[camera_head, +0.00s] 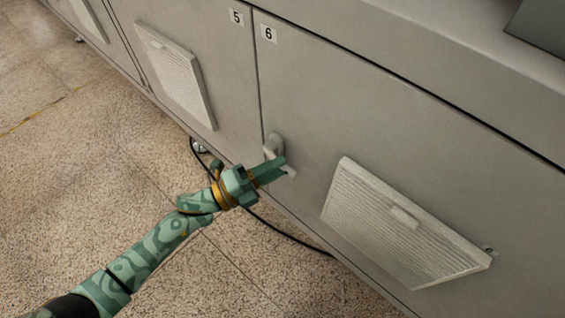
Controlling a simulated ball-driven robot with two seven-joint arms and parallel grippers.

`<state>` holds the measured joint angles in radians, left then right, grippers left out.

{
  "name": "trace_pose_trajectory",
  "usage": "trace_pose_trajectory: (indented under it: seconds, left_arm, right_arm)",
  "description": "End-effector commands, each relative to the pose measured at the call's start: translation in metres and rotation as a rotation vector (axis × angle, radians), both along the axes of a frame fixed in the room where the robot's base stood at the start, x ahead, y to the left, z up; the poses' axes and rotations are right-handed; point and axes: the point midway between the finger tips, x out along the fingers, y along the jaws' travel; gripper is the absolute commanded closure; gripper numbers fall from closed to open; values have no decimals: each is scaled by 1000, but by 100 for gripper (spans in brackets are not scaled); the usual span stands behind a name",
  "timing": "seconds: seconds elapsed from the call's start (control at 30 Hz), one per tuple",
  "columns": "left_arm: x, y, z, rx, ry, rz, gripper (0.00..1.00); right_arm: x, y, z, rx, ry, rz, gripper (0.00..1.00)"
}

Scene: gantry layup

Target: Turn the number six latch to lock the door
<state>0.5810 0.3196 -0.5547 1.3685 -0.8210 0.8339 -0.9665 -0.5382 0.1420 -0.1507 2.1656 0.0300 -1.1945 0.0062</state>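The number six door (350,120) is a grey cabinet panel with a "6" label (269,34) at its upper left corner, and it looks shut. Its grey latch (273,144) sits near the door's left edge, low down. My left gripper (282,168) reaches in from the lower left, with its green fingers at the lower part of the latch. The fingers partly cover the latch handle, so I cannot tell whether they touch or grip it. My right gripper is not in view.
A number five door (190,30) with a louvred vent (177,75) adjoins on the left. Another vent (395,225) sticks out to the right of the latch. A black cable (285,234) lies along the speckled floor (80,150) below the cabinet. The floor at left is clear.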

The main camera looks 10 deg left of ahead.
Motion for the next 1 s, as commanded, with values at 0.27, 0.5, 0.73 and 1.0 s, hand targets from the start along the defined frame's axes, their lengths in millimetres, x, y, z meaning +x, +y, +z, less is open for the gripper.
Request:
trace_pose_trajectory:
  seconds: [0.27,0.5,0.73,1.0]
  left_arm:
    - [10,-16,3,1,1,1,64]
    - [10,-16,4,1,1,1,73]
    - [10,-16,3,1,1,1,100]
    - [10,-16,1,39,-27,0,100]
  right_arm:
    - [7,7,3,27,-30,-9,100]
    - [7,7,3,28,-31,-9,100]
    - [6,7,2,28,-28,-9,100]
    - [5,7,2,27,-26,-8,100]
